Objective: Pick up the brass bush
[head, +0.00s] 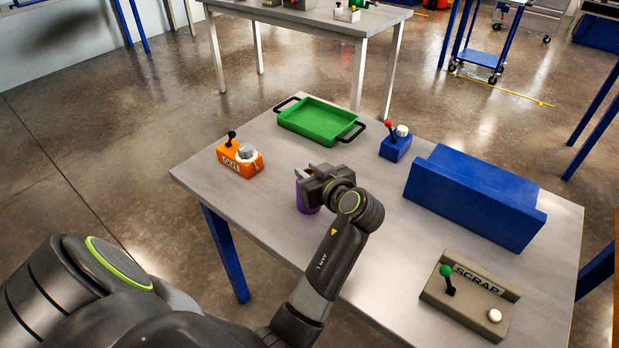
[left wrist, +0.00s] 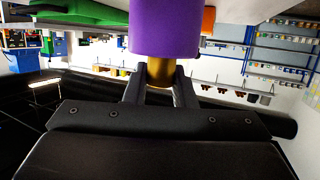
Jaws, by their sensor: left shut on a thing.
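My left gripper (head: 311,172) is over the near left part of the grey table. In the left wrist view its two fingers (left wrist: 160,90) are shut on a short brass piece, the brass bush (left wrist: 161,72). A purple cylinder (left wrist: 164,28) adjoins the brass piece, wider than it. In the head view the purple cylinder (head: 308,197) shows just below the gripper, partly hidden by it. I cannot tell whether it touches the table. The brass piece is hidden by the gripper in the head view. My right gripper is not in view.
On the table (head: 215,205) stand an orange box with a black lever (head: 240,165), a green tray with black handles (head: 315,125), a blue box with a red-tipped lever (head: 394,146), a long blue block (head: 470,200) and a tan SCRAP box with a green-tipped lever (head: 465,300).

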